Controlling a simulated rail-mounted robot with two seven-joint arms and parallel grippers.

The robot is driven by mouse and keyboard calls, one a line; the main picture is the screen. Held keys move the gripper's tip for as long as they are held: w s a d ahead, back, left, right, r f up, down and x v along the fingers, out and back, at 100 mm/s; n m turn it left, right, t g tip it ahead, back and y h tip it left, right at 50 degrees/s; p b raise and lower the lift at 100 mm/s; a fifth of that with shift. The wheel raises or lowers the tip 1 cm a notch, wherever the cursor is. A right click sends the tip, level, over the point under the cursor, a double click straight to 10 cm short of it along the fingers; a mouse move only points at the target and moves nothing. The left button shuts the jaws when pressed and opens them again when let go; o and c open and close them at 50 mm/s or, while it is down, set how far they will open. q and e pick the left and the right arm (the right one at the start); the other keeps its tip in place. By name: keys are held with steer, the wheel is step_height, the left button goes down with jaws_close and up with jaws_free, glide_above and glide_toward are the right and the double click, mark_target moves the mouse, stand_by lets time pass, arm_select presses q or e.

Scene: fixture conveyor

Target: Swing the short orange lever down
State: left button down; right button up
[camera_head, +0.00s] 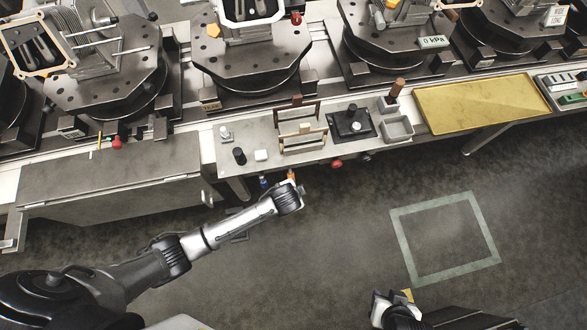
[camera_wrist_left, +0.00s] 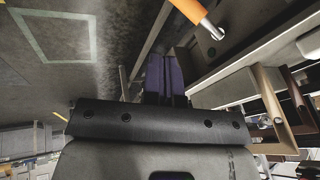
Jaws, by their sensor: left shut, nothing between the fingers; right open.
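The short orange lever (camera_wrist_left: 188,10) shows at the top of the left wrist view, with a bare metal end. In the head view a small patch of orange (camera_head: 291,175) shows at the bench's front edge, just beyond my left wrist. My left gripper (camera_wrist_left: 166,78) is shut and empty, its dark fingers below and left of the lever, with a visible gap between them in the picture. In the head view its fingers are hidden by the wrist. My right gripper (camera_head: 388,303) is open at the bottom, over the floor and far from the bench.
The bench (camera_head: 230,168) carries a wooden-handled frame (camera_head: 303,140), a black plate with a knob (camera_head: 352,122) and a grey bin (camera_head: 397,129). A yellow tray (camera_head: 480,102) lies to the right. A grey cabinet (camera_head: 120,205) stands at left. The floor right of my left arm is clear.

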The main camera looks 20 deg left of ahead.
mark_target(290, 174)
arm_select(q)
steer(key=shift+w+a+b+x, duration=0.1)
steer(key=shift+a+b+x, duration=0.45)
steer(key=shift+x, duration=1.4)
steer(key=shift+w+a+b+x, duration=0.2)
steer(key=shift+b+x, duration=0.6)
steer(key=shift+x, duration=1.2)
steer(key=shift+w+a+b+x, duration=0.1)
steer(key=shift+a+b+x, duration=0.5)
steer(key=shift+x, duration=1.35)
steer(key=shift+d+r, duration=0.1)
steer(key=shift+r, duration=0.05)
steer(key=shift+s, duration=0.1)
